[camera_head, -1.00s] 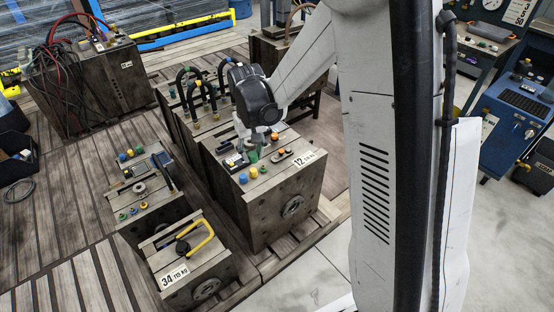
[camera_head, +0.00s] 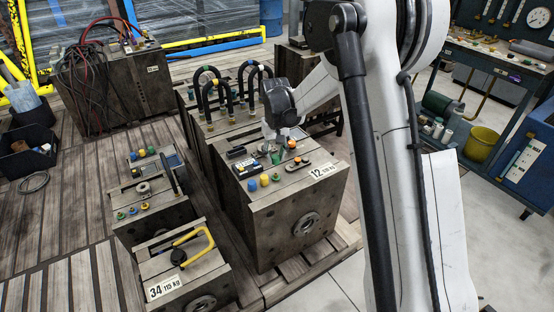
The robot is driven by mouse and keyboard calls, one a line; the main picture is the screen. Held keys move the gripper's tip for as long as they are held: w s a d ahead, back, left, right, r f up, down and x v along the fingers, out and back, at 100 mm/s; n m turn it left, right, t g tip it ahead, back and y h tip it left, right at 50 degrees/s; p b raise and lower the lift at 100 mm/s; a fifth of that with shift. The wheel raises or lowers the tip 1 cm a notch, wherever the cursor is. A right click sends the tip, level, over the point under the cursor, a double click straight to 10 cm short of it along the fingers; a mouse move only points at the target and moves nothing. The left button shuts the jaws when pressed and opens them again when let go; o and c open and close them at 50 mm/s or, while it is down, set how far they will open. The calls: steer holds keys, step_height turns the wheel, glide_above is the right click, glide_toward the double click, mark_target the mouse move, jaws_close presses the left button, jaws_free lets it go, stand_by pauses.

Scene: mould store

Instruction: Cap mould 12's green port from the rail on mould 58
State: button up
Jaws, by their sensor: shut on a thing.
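Mould 12 (camera_head: 285,222) is a brown block in the middle, with its number plate on the front right edge. Blue and yellow caps (camera_head: 264,180) stand along its top front edge. A green fitting (camera_head: 275,158) shows on its top behind them. My gripper (camera_head: 280,138) is just above the back part of this top, pointing down. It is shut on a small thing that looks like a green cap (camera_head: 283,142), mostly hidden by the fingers. I cannot tell whether the held thing touches a port. No plate reading 58 can be made out.
A low mould with coloured caps (camera_head: 149,206) and mould 34 (camera_head: 184,272) with a yellow handle stand to the left. Black hose loops (camera_head: 208,92) rise on the mould behind. A workbench (camera_head: 500,60) is at the right. Bare floor lies at front right.

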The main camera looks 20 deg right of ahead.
steer(key=shift+f+b, duration=1.25)
steer(key=shift+f, duration=1.25)
steer(key=shift+f+b, duration=0.85)
steer(key=shift+f, duration=0.2)
stand_by(0.4)
steer(key=o, duration=0.8)
steer(key=shift+o, duration=0.2)
